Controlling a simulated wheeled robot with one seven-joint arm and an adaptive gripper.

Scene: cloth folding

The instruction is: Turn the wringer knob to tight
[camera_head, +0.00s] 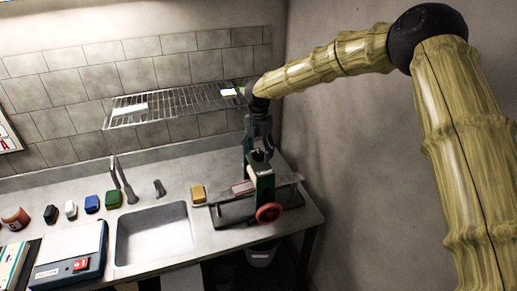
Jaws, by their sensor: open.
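The wringer (262,186) stands on the right end of the counter, with a dark green upright and a metal base frame. A red round wheel or knob (269,213) is on its front, low down. I cannot tell whether this or a part at the top is the wringer knob, and no tight mark is readable. My gripper (259,150) points down at the top of the wringer, open. Its fingers overlap the wringer's top in this view, so I cannot tell whether they touch it. The red wheel is clear of my gripper.
A wire shelf (178,103) hangs on the wall behind, close to my arm. A sink (152,234) with a tap, a yellow block (198,194) and several small coloured items line the counter. A blue-and-white device (72,254) sits front left. A bucket (262,254) stands below.

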